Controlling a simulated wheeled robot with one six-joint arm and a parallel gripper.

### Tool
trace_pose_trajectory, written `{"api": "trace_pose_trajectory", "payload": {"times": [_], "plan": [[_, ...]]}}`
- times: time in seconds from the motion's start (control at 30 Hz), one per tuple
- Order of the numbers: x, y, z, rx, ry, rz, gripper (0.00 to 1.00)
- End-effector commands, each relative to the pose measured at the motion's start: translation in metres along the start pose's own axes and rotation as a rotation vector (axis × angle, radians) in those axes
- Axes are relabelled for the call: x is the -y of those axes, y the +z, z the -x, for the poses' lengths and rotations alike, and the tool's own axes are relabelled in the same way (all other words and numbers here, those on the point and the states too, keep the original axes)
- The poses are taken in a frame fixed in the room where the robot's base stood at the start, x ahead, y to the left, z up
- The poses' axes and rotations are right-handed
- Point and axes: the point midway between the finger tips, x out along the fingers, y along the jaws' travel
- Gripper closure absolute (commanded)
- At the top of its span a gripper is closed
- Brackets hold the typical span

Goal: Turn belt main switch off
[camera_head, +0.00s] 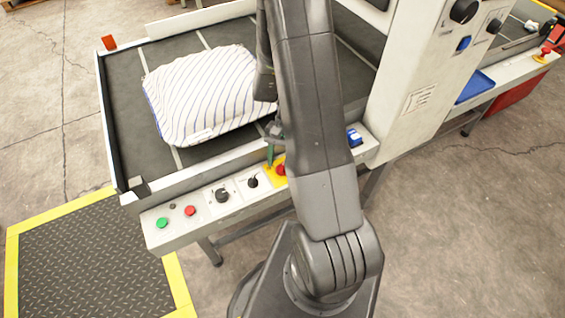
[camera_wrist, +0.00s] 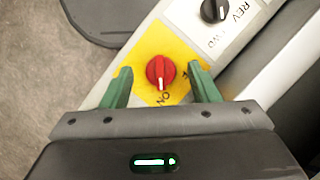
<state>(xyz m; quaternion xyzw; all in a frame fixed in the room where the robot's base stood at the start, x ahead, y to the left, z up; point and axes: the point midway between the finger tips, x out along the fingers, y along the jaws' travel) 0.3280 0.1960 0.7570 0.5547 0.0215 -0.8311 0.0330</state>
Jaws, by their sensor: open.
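The belt main switch is a red rotary knob (camera_wrist: 161,71) on a yellow plate (camera_wrist: 150,50) in the wrist view. Its white pointer line aims down the picture toward the "ON" label. Another label at the plate's right is mostly hidden by a finger. My gripper (camera_wrist: 159,74) is open, with one green finger on each side of the knob and a gap to it on both sides. How far the fingertips are above the plate I cannot tell. In the head view, the red knob (camera_head: 281,169) is partly hidden behind my arm, beside a green finger.
A black FWD/REV knob (camera_wrist: 214,10) is near the switch. The panel also has black knobs (camera_head: 222,195), a red button (camera_head: 190,211) and a green button (camera_head: 162,223). A striped pillow (camera_head: 205,95) lies on the dark belt (camera_head: 120,85). A white cabinet (camera_head: 415,75) stands at right.

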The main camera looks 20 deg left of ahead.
Motion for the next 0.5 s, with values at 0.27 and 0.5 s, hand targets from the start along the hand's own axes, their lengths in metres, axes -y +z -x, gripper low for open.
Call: {"api": "trace_pose_trajectory", "payload": {"times": [0.27, 0.5], "plan": [[0.0002, 0.0001, -0.0119, -0.001, -0.001, 0.0, 0.45], [0.0001, 0.0, -0.0116, -0.001, -0.001, 0.0, 0.59]]}}
